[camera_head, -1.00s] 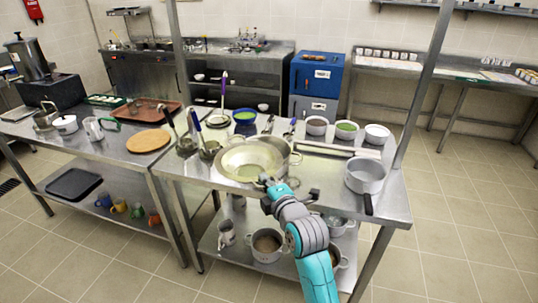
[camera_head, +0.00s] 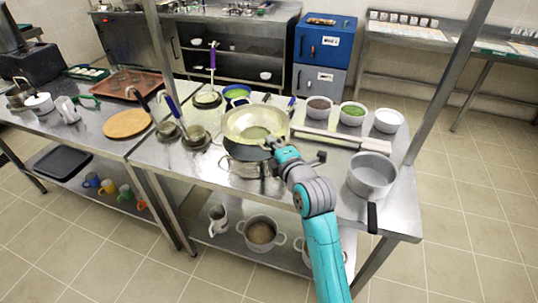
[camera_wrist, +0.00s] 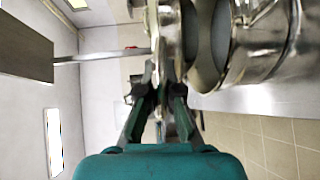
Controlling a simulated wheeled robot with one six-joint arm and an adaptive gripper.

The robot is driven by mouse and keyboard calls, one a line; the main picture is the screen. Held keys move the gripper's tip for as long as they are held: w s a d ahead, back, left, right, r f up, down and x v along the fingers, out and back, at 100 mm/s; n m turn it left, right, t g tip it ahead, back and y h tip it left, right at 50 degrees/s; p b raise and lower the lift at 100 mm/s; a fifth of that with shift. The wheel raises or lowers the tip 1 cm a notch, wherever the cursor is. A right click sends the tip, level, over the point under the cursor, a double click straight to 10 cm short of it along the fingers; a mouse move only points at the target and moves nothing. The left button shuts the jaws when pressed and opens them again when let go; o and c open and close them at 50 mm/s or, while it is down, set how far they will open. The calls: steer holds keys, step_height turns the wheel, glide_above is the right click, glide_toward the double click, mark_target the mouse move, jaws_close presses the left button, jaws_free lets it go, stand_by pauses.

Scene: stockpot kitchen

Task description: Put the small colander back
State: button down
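A wide, shiny, pale-gold bowl with a broad rim (camera_head: 240,122), apparently the small colander, is above the worktop in the head view; I cannot make out holes. My gripper (camera_head: 275,148) is at its near right edge and appears shut on that edge. In the wrist view, the fingers (camera_wrist: 158,85) converge at shiny metal (camera_wrist: 165,42), and the contact is partly hidden. A dark round shape (camera_head: 242,151) and shiny metalware (camera_head: 250,170) show below the bowl. Their full shapes are hidden.
A grey saucepan (camera_head: 372,174) stands on the right of the worktop (camera_head: 330,190). Several small bowls (camera_head: 353,112) line the back, with long bars in front. Ladles (camera_head: 196,136) lie left. A post (camera_head: 450,80) rises at the right. A pot (camera_head: 262,233) stands on the lower shelf.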

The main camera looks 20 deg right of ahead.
steer(key=shift+f, duration=3.45)
steer(key=c, duration=1.6)
jaws_free()
steer(key=shift+f, duration=0.15)
steer(key=shift+r, duration=0.2)
steer(key=s+d+r, duration=0.1)
steer(key=s+r, duration=0.1)
steer(key=s, duration=1)
steer(key=shift+r, duration=0.3)
